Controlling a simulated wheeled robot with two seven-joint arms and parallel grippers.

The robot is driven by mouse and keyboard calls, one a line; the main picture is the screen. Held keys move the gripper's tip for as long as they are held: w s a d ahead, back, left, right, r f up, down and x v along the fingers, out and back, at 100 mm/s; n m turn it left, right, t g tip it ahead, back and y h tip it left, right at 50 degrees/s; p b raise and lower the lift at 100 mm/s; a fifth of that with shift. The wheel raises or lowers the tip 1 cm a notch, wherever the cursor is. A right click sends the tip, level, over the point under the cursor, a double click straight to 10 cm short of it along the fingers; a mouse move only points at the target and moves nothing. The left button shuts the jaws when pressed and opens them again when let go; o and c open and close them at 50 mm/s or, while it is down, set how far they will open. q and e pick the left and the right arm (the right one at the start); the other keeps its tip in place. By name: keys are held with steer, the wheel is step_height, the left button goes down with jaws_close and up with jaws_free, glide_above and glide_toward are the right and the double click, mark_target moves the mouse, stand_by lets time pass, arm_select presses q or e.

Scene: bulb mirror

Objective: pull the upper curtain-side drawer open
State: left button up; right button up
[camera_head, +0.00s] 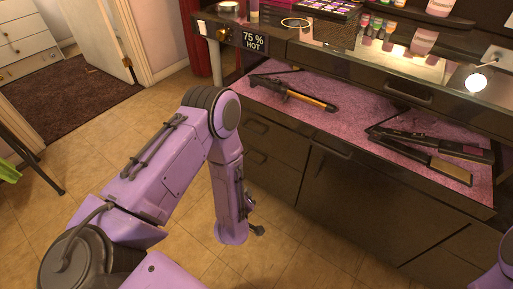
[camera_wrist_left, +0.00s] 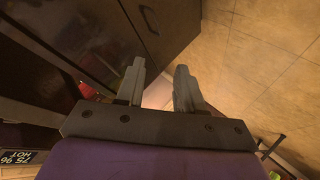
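The upper curtain-side drawer (camera_head: 276,140) is the dark front at the left end of the vanity, near the red curtain (camera_head: 196,42). It looks closed, with a dark handle (camera_head: 257,126) near its left side. The lower drawer (camera_head: 272,172) below it also looks closed. My left arm reaches down in front of the vanity; its gripper is mostly hidden in the head view. In the left wrist view my left gripper (camera_wrist_left: 158,85) is open and empty, beside dark fronts. One handle (camera_wrist_left: 150,19) shows there; I cannot tell which front it belongs to. My right gripper is out of view.
The vanity's pink counter (camera_head: 345,125) holds a curling iron (camera_head: 290,92) and flat irons (camera_head: 430,145). The tiled floor (camera_head: 115,120) left of the vanity is open. A dark stand leg (camera_head: 38,160) is at far left.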

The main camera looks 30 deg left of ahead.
arm_select(q)
steer(key=w+a+f+n+t+y+b, duration=0.1)
steer(key=w+f+n+t+y+b, duration=0.1)
steer(key=w+n+b, duration=0.3)
steer(key=w+a+f+n+t+y+b, duration=0.1)
steer(key=w+n+t+y+b, duration=0.15)
steer(key=w, duration=0.45)
step_height(320, 180, up, 6)
steer(key=n+y+b, duration=0.4)
steer(key=n+b, duration=0.2)
steer(key=n, duration=0.1)
glide_above(253, 135)
steer(key=s+d, duration=0.3)
steer(key=s, duration=0.2)
steer(key=shift+w+a+f+m, duration=0.1)
steer(key=shift+w+a+m, duration=0.1)
steer(key=shift+w+m, duration=0.05)
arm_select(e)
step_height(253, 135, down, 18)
arm_select(q)
steer(key=shift+c, duration=0.3)
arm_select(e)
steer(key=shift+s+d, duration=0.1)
arm_select(q)
jaws_close()
